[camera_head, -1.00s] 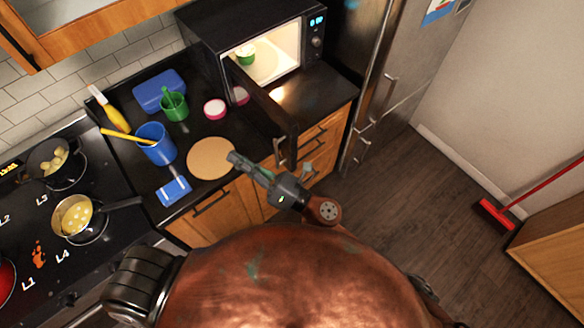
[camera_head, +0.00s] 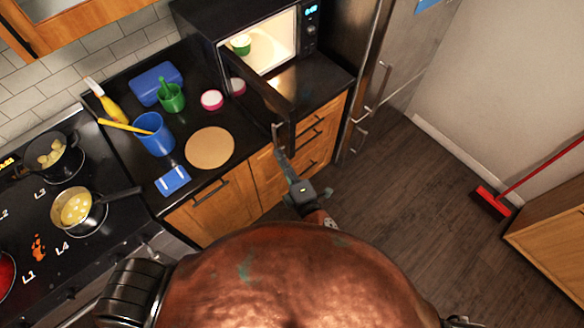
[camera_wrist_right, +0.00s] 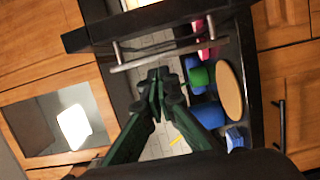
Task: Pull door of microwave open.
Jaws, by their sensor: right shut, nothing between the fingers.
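The black microwave (camera_head: 205,24) stands at the back of the counter, lit inside. Its door (camera_head: 262,98) stands wide open, swung out toward me over the counter. My right gripper (camera_head: 277,132) is shut and empty, with its tips beside the door's outer end. In the right wrist view the closed fingertips (camera_wrist_right: 157,75) point at the silver door handle (camera_wrist_right: 160,58), just short of it or touching; I cannot tell which. My left gripper is not in view.
A green-and-white cup (camera_head: 241,44) is inside the microwave. A round board (camera_head: 209,148), blue mug (camera_head: 155,134), green cup (camera_head: 171,98) and pink-rimmed bowl (camera_head: 211,100) sit on the counter. The stove with pans (camera_head: 78,209) is left, the fridge (camera_head: 360,70) right.

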